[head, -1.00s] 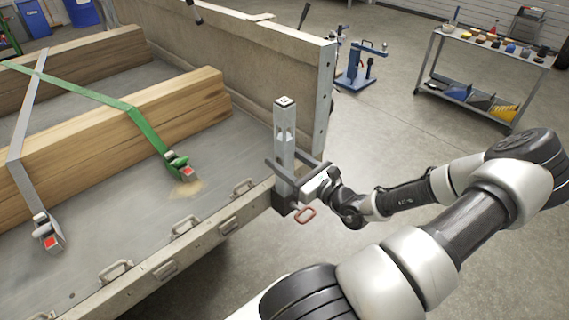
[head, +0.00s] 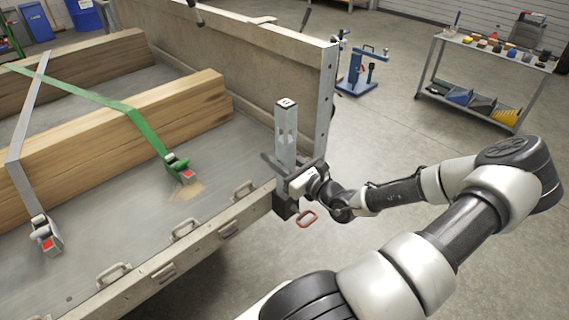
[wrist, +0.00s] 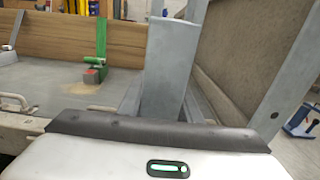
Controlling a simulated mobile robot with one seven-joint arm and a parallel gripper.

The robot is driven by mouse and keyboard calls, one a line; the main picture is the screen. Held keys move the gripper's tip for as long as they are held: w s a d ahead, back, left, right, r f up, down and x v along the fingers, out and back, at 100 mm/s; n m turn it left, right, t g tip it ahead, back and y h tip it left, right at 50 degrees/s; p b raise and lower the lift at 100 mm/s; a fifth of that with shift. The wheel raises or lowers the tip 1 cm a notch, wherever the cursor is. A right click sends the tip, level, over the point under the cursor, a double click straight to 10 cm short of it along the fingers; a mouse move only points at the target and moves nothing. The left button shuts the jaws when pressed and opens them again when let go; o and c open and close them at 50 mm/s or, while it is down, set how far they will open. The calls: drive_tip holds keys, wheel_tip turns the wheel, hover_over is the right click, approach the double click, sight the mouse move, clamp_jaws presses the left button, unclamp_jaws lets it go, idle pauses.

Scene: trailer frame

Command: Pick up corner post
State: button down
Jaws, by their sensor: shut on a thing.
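The corner post (head: 287,135) is an upright grey metal post at the near right corner of the trailer bed. My gripper (head: 287,168) is shut around the post at about mid height, coming from the right. In the wrist view the post (wrist: 168,65) rises just beyond my gripper's palm, and the fingers are mostly hidden. The post's dark lower end (head: 285,205) shows below my gripper, beside the trailer corner. Whether it is still seated in a socket I cannot tell. A red loop handle (head: 307,219) hangs just right of the lower end.
The trailer side wall (head: 250,60) ends in a perforated upright (head: 325,100) close behind the post. Timber beams (head: 120,130) lie on the bed under a green strap (head: 143,122) with a ratchet (head: 180,168). A blue stand (head: 362,75) and a grey cart (head: 480,95) stand farther back on open floor.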

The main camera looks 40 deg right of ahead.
sight(280, 102)
drive_tip(key=shift+r, duration=0.15)
wheel_tip(280, 102, up, 18)
drive_tip(key=p, duration=0.6)
